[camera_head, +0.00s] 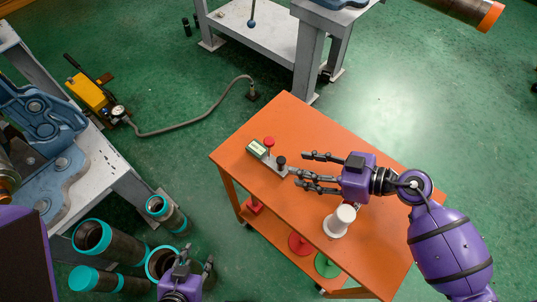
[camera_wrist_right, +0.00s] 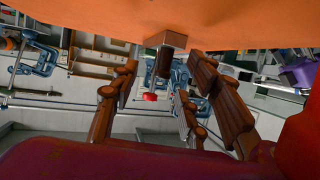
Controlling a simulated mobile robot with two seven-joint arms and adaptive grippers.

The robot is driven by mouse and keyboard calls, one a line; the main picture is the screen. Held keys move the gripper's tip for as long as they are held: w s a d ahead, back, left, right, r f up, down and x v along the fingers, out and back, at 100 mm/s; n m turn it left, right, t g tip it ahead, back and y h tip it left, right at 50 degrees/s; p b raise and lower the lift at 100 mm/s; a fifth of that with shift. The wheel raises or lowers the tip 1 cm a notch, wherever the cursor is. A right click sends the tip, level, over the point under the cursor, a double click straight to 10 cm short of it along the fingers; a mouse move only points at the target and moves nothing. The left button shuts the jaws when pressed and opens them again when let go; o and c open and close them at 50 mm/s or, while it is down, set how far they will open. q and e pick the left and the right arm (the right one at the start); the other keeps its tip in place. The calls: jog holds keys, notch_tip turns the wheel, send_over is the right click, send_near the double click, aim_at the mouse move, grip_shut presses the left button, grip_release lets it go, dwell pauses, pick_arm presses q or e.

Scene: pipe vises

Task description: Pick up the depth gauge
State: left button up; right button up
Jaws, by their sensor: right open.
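The depth gauge (camera_head: 266,157) lies on the orange table top near its left edge. It has a pale body with a green display, a red knob and a black knob. My right gripper (camera_head: 301,171) is open just to the right of the gauge, with its fingers pointing at it. In the right wrist view, the gauge (camera_wrist_right: 166,53) with its red knob shows ahead, between the spread fingers (camera_wrist_right: 155,82). No grip on it shows. My left gripper (camera_head: 195,264) is at the bottom edge, partly cut off, with its fingers apart and nothing seen between them.
A white cup-like part (camera_head: 339,221) stands on the orange table (camera_head: 318,130) below my right gripper. Red and green discs (camera_head: 300,243) lie on its lower shelf. Several teal-rimmed pipes (camera_head: 110,243) stand near my left gripper. A yellow pump (camera_head: 88,95) with a hose is on the floor.

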aim_at(268, 156)
jog(key=x, duration=0.5)
jog(key=shift+s+a+r, duration=0.2)
jog(key=shift+a+r, duration=0.05)
grip_shut()
